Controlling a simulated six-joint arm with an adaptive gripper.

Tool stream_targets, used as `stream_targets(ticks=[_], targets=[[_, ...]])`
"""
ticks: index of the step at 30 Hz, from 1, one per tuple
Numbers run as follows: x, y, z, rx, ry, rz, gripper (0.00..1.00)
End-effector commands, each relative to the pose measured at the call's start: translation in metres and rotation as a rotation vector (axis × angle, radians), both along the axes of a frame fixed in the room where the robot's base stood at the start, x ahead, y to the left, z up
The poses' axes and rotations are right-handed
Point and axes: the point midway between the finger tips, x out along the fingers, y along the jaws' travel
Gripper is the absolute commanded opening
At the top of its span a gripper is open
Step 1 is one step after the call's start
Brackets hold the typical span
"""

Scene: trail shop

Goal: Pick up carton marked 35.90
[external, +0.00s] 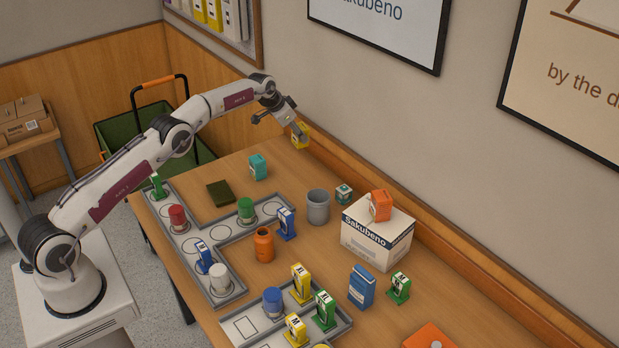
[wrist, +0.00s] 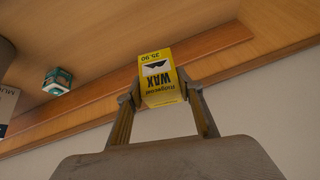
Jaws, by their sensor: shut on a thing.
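The carton marked 35.90 (wrist: 160,82) is a small yellow box with black "WAX" lettering and a white panel, upside down in the wrist view. My gripper (wrist: 160,98) is shut on it, with one finger on each side. In the external view the yellow carton (external: 300,135) is at my gripper (external: 296,132), near the far end of the table by the wall. I cannot tell from these views how far it is above the table.
A teal carton (external: 258,167) stands nearest on the table. Grey trays (external: 190,250) hold several coloured items.

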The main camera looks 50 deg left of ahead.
Motion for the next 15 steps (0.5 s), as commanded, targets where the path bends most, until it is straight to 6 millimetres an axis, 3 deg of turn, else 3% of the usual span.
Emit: stream_targets(ticks=[7, 15], targets=[[-0.001, 0.000, 0.027, 0.002, -0.007, 0.001, 0.12], [-0.005, 0.000, 0.025, 0.000, -0.004, 0.000, 0.12]])
